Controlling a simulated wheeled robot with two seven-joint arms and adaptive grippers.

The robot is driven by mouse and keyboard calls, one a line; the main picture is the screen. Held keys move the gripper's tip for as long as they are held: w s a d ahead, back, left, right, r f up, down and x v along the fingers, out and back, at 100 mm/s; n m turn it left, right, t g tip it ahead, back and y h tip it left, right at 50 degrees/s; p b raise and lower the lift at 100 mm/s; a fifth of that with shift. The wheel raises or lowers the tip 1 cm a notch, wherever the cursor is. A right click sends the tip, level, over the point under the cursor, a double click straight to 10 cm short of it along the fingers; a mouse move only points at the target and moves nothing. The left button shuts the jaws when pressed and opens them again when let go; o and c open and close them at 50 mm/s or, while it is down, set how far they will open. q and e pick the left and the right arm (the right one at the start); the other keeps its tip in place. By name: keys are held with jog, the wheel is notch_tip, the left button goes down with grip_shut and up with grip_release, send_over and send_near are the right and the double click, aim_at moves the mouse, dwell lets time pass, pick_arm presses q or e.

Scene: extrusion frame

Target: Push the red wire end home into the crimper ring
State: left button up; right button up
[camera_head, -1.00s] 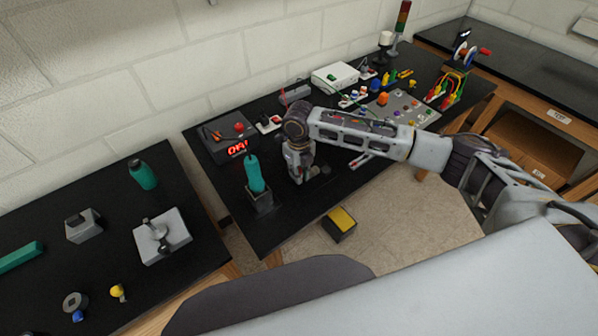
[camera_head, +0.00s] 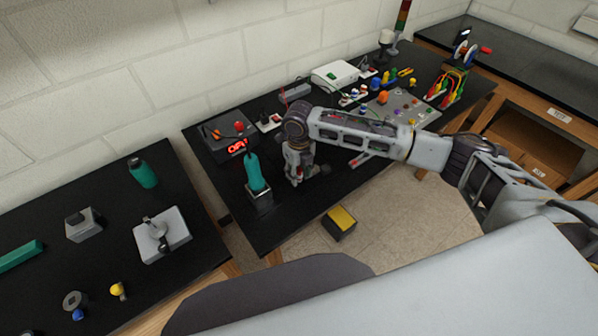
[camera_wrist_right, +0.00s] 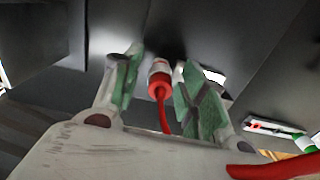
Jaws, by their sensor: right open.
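In the right wrist view a red wire (camera_wrist_right: 164,118) runs up to a red and white end piece (camera_wrist_right: 159,76) between my right gripper's fingers. The upper part of that piece meets a dark surface, and I cannot tell how deep it sits. My right gripper (camera_wrist_right: 165,88) is open, with a green-padded finger on each side of the piece and gaps beside it. In the head view my right gripper (camera_head: 297,172) points down at the black bench, beside a teal-handled tool (camera_head: 256,174) in a holder. The crimper ring cannot be made out apart. My left gripper is out of view.
A black box with a red display (camera_head: 236,147) stands behind the teal-handled tool. A panel with knobs (camera_head: 400,108) lies to the right. A yellow-topped box (camera_head: 342,220) is on the floor. The bench's front strip is fairly clear.

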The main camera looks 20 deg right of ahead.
notch_tip(320, 180, up, 12)
dwell(0.7)
jog(key=shift+f, duration=0.1)
dwell(0.6)
